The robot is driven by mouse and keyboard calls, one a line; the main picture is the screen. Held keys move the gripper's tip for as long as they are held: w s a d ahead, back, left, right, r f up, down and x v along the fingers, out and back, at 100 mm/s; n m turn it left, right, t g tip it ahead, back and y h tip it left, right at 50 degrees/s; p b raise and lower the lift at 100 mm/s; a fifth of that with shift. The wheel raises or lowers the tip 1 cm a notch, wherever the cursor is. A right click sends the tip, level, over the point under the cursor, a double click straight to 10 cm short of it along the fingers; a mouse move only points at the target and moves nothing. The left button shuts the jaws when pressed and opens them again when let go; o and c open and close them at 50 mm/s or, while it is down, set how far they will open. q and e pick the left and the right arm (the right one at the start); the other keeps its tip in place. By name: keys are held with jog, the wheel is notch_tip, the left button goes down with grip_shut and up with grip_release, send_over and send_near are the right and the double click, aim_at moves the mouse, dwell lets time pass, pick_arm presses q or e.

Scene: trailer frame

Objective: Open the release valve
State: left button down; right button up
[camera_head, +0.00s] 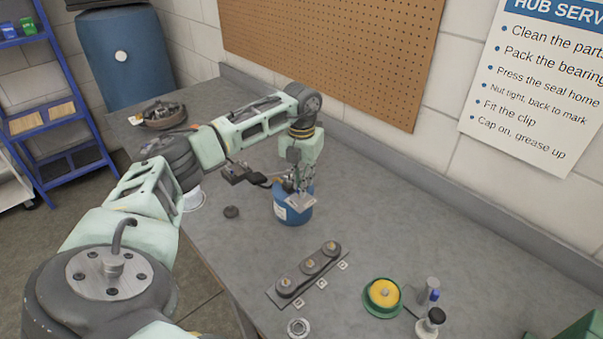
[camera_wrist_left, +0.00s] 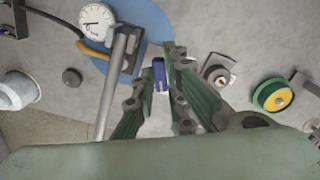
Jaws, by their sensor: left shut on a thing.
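A blue round unit (camera_head: 291,214) with a white label stands on the bench, under my left gripper (camera_head: 298,190). The left wrist view looks down on its blue top (camera_wrist_left: 150,22), with a grey rod (camera_wrist_left: 112,85) and a dial gauge (camera_wrist_left: 96,20) beside it. My left gripper (camera_wrist_left: 160,88) points down at the unit. A small dark-blue piece (camera_wrist_left: 158,72) sits between its fingertips, and the gripper is shut on it. It may be the release valve's knob or lever; the fingers hide the rest of it. My right gripper is not in view.
A black puck (camera_head: 231,212) is left of the unit. A dark bowl (camera_head: 160,115) stands behind.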

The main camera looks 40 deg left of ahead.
pick_arm(q)
jog(key=m+b, duration=0.1)
jog(key=m, duration=0.3)
jog(key=shift+m, duration=0.4)
jog(key=shift+r, duration=0.1)
jog(key=c, duration=1.8)
grip_release()
jog(key=shift+r, duration=0.15)
notch_tip(320, 180, up, 12)
jog(key=shift+f, duration=0.2)
